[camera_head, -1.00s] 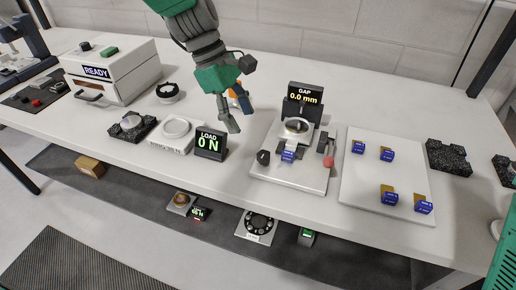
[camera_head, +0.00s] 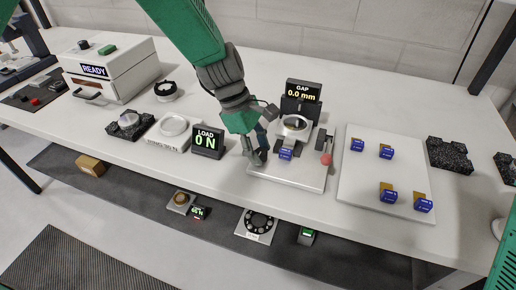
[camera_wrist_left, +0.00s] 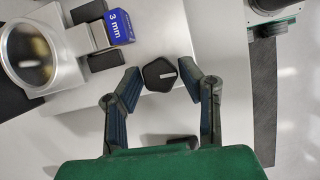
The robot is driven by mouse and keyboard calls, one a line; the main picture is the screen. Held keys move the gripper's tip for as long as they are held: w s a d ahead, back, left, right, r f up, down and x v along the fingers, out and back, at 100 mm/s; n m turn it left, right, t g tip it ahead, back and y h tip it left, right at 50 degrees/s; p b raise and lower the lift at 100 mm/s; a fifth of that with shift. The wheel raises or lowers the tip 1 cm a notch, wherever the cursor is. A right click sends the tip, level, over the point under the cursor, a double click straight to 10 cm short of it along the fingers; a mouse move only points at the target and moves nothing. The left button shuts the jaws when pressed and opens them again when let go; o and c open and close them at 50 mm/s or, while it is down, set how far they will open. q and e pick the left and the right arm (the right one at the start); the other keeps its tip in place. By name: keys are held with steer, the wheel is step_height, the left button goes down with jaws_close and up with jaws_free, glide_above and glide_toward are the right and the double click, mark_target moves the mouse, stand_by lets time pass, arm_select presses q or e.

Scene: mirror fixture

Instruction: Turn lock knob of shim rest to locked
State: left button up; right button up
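The shim rest's white base plate (camera_head: 290,178) carries a round lens-like mirror (camera_head: 295,123) and a blue-tagged shim (camera_head: 286,153). The tag (camera_wrist_left: 118,25) reads "3 mm" in the left wrist view. The lock knob (camera_wrist_left: 160,75) is a black, many-sided knob with a white line, at the plate's edge. In the head view my gripper largely hides it. My left gripper (camera_head: 256,154) is at the knob. In the left wrist view, its open fingertips (camera_wrist_left: 161,71) stand on either side of the knob, with narrow gaps visible. My right gripper is not in view.
A GAP display (camera_head: 303,91) reads 0.0 mm behind the rest. A LOAD display (camera_head: 207,141) reads 0 N to the left. A lever with a red end (camera_head: 326,158) stands on the plate's right side. A white board (camera_head: 365,185) with several blue-tagged shims lies further right.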

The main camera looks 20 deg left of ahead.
arm_select(q)
steer(key=shift+d, duration=0.3)
jaws_close()
steer(key=shift+d, duration=0.15)
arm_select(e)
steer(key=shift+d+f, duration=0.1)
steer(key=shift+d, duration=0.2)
arm_select(q)
steer(key=shift+a, duration=0.3)
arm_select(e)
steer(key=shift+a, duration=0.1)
